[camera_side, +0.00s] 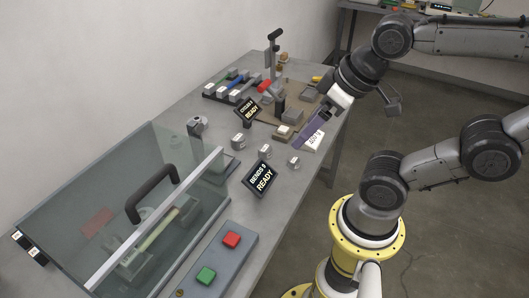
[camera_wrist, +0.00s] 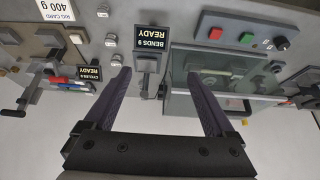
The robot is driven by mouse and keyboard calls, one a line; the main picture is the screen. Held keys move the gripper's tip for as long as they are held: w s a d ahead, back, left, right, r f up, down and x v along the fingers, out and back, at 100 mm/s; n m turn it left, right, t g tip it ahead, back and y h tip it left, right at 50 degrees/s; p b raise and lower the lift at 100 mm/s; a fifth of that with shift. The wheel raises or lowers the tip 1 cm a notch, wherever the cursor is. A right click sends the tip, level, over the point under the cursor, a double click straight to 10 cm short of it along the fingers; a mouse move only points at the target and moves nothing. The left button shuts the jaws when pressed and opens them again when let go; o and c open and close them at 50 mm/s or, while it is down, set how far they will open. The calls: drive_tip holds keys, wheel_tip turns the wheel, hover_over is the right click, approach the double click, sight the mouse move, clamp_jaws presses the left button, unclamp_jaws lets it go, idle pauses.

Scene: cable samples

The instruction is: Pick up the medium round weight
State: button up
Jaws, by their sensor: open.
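Three small grey metal weights stand in a row on the bench. The middle one, which I take as the medium round weight, shows in the side view (camera_side: 265,152) and near the upper left in the wrist view (camera_wrist: 110,40). One neighbour (camera_side: 293,162) is closer to the bench edge, and the other (camera_side: 238,141) is farther in. My gripper (camera_side: 303,141), with purple fingers, hangs above the bench near the row. In the wrist view my gripper (camera_wrist: 158,73) is open and empty, with the weights left of and beyond its fingertips.
A "BENDS 9 READY" display (camera_side: 262,178) stands near the weights, and a "CYCLES 9 READY" display (camera_side: 248,110) farther back. A white "400 g" card (camera_side: 313,141) lies by the edge. A glass-covered machine with a black handle (camera_side: 152,192) fills the near left.

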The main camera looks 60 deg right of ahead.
drive_tip(key=w+d+r+m, duration=0.2)
drive_tip(key=w+r+m, duration=0.1)
drive_tip(key=w+m, duration=0.5)
drive_tip(key=m+g, duration=0.6)
drive_tip(key=m, duration=0.7)
hover_over(265, 148)
wheel_tip(265, 148, down, 15)
wheel_tip(265, 148, down, 7)
drive_tip(key=shift+s+r, duration=0.15)
drive_tip(key=shift+r, duration=0.05)
drive_tip(key=shift+w+f, duration=0.2)
drive_tip(key=shift+f, duration=2.8)
